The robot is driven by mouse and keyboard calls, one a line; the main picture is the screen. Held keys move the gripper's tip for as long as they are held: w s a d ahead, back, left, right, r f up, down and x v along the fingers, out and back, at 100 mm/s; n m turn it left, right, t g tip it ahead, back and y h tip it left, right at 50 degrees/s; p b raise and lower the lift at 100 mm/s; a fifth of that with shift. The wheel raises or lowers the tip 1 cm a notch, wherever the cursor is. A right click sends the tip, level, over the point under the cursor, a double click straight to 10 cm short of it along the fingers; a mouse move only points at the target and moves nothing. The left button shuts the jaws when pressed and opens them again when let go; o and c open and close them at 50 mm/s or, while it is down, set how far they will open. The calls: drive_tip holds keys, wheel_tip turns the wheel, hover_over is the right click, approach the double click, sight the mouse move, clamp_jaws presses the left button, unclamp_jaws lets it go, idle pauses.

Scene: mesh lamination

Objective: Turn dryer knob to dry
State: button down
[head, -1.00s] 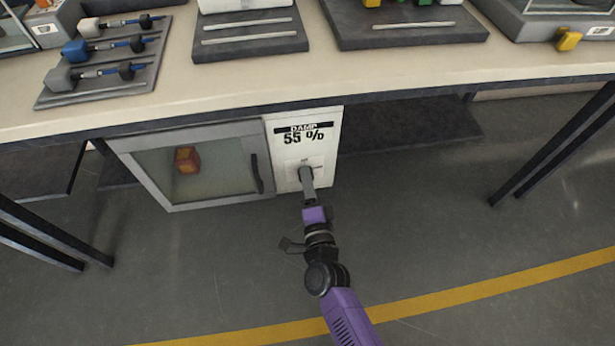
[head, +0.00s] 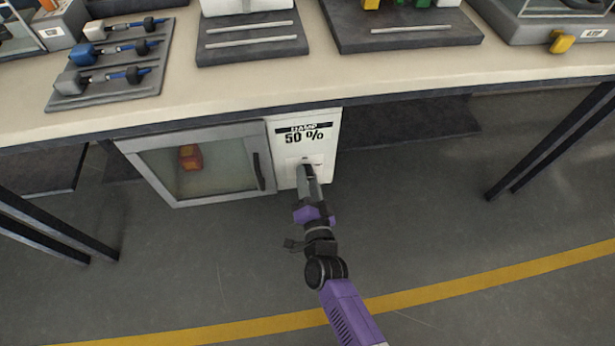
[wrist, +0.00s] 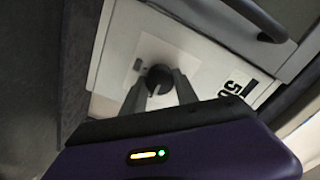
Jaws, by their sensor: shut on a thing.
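The dryer (head: 322,118) stands under the bench, with a white control panel at its right side reading "50 %" under a dark label. Its round dark knob (wrist: 158,78) shows in the wrist view between my fingertips, on a pale plate. My gripper (head: 309,172) is at the lower part of the panel in the head view, and it also shows in the wrist view (wrist: 160,92), shut on the knob. In the head view the fingers mostly hide the knob, and its pointer setting cannot be read.
The dryer's glass door (head: 195,168) is shut, with a dark handle (head: 259,171) left of the panel and an orange-red object (head: 190,157) behind the glass. The bench top (head: 250,90) overhangs above. Bench legs stand at both sides; the floor in front is clear.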

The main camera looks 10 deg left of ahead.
drive_tip(key=shift+f, duration=0.1)
drive_tip(key=c, duration=0.9)
unclamp_jaws()
drive_tip(key=shift+c, duration=0.2)
drive_tip(key=p+v, duration=0.1)
drive_tip(key=v, duration=0.7)
drive_tip(key=shift+p, duration=0.4)
drive_tip(key=shift+a, duration=0.1)
